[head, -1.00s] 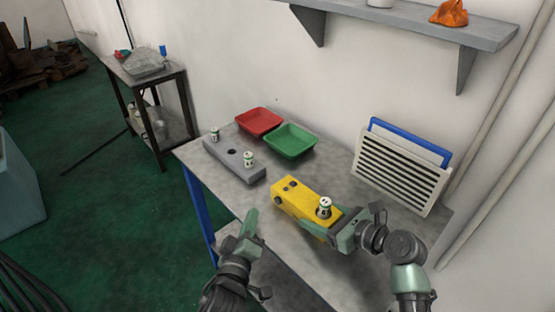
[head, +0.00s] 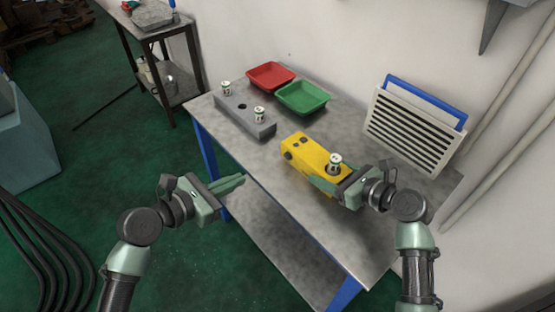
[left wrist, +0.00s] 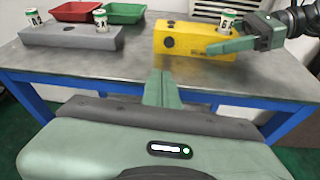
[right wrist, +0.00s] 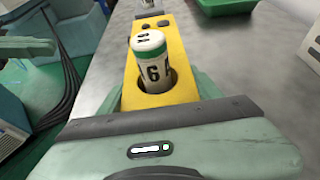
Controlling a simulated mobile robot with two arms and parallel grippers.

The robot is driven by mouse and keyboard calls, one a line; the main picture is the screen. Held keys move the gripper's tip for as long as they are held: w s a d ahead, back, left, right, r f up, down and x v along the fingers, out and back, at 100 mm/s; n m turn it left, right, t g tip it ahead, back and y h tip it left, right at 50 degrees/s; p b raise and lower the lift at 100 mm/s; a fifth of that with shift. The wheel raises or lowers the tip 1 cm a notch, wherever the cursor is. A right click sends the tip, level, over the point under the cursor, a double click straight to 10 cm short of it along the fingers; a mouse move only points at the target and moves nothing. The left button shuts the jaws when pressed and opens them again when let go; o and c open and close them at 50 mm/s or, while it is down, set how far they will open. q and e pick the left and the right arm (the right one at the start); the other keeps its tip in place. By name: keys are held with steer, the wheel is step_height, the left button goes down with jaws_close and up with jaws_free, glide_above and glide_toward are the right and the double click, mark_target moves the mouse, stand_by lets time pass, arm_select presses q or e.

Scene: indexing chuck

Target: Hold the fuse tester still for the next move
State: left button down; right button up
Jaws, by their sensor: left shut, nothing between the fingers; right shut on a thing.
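The yellow fuse tester (head: 303,148) lies on the grey table, with a white and green fuse (head: 335,162) upright in its near-end socket. My right gripper (head: 322,184) is shut on the tester's near end. In the right wrist view its fingers lie on either side of the yellow body (right wrist: 187,62), and the fuse (right wrist: 150,62) shows a "6". My left gripper (head: 242,180) is shut and empty, off the table's front edge and apart from the tester. The left wrist view shows its closed fingertips (left wrist: 162,78) below the tester (left wrist: 190,38).
A grey block (head: 245,120) holds two fuses (head: 227,88), (head: 259,115) with an empty hole between them. A red tray (head: 271,76) and a green tray (head: 302,98) stand behind it. A vented panel (head: 412,128) stands at the right. The table's front left is clear.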

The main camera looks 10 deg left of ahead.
mark_target(287, 157)
arm_select(q)
steer(key=shift+s+d+r+n+h, duration=0.15)
steer(key=shift+s+r+n+h, duration=0.15)
steer(key=shift+s+r+h, duration=0.2)
steer(key=x, duration=1.3)
steer(key=shift+r, duration=0.3)
steer(key=shift+w+d, duration=0.4)
